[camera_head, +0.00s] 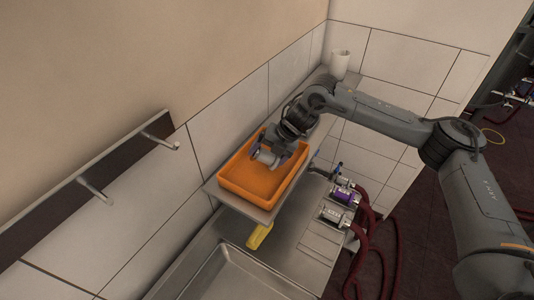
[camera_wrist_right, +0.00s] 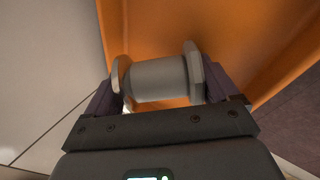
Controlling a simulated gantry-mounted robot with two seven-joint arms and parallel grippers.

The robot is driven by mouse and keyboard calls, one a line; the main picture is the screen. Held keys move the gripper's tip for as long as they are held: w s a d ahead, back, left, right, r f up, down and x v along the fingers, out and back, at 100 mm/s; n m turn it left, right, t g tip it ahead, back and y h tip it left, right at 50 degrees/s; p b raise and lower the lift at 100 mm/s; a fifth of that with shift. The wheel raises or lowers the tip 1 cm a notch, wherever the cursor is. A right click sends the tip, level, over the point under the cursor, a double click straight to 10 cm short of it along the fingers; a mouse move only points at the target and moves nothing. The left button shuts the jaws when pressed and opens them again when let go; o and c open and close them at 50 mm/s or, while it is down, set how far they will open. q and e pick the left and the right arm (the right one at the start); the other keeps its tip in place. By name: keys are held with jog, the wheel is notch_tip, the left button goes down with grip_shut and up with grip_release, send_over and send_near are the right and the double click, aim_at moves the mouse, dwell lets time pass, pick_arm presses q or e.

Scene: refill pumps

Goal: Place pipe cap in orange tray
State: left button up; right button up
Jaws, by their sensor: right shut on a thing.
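The orange tray (camera_head: 238,179) sits on a metal shelf against the tiled wall in the head view. My right gripper (camera_head: 270,156) is over the tray, inside its outline. In the right wrist view the gripper (camera_wrist_right: 165,90) is shut on the grey pipe cap (camera_wrist_right: 158,80), a cylinder with wider ends, held crosswise between the two fingers. The cap (camera_head: 267,158) also shows small and grey in the head view. Orange tray surface (camera_wrist_right: 240,30) lies behind the cap. I cannot tell whether the cap touches the tray. My left gripper is not in view.
A white cup (camera_head: 340,64) stands at the shelf's far end. Below the shelf are a yellow object (camera_head: 259,236), a metal sink (camera_head: 240,285) and several hose couplings (camera_head: 343,195) with dark red hoses. A wall rack with pegs (camera_head: 95,190) is at left.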

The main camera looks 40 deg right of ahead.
jog(key=o, duration=0.8)
jog(key=shift+f, duration=0.15)
jog(key=shift+c, duration=0.2)
jog(key=shift+o, duration=1)
jog(key=shift+r, duration=0.2)
jog(key=b+v, duration=0.1)
jog(key=v, duration=1.1)
